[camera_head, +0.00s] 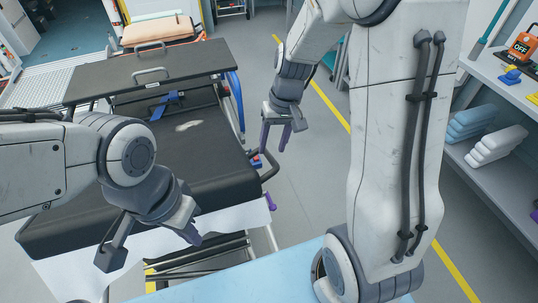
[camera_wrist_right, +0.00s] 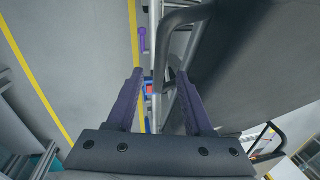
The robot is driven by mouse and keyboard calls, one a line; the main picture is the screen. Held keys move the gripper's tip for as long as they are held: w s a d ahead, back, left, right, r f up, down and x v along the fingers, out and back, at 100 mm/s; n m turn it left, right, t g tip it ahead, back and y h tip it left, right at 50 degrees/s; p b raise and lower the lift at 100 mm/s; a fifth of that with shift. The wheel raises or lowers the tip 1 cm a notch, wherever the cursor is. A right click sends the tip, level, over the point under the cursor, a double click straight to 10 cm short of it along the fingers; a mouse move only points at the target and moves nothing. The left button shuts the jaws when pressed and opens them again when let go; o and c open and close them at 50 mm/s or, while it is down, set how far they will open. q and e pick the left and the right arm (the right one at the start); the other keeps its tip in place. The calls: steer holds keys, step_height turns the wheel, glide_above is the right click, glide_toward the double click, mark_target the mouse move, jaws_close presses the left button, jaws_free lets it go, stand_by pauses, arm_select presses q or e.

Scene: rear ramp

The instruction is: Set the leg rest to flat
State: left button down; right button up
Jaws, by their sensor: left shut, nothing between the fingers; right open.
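The stretcher has a dark padded mattress (camera_head: 120,195). A separate flat dark panel (camera_head: 150,72) with grey handles sits above its far part. I cannot tell for sure which section is the leg rest. A purple handle (camera_head: 270,202) is low at the stretcher's right side; a purple knob (camera_wrist_right: 142,38) also shows in the right wrist view. A small red and blue part (camera_head: 256,161) sits by the side rail. My right gripper (camera_head: 275,136) is open and empty beside the stretcher's right side (camera_wrist_right: 158,75). My left gripper (camera_head: 192,238) is shut and empty over the near end.
A black loop rail (camera_head: 269,166) juts from the stretcher's right side. An orange pillow (camera_head: 156,29) is at the far end. Shelves with folded towels (camera_head: 470,121) stand at the right. A light blue surface (camera_head: 235,278) is in front. Grey floor between is clear.

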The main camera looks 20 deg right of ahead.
mark_target(270, 155)
steer(key=f, duration=0.3)
steer(key=a+f, duration=0.1)
steer(key=f, duration=0.1)
jaws_close()
steer(key=shift+d, duration=0.1)
stand_by(1.3)
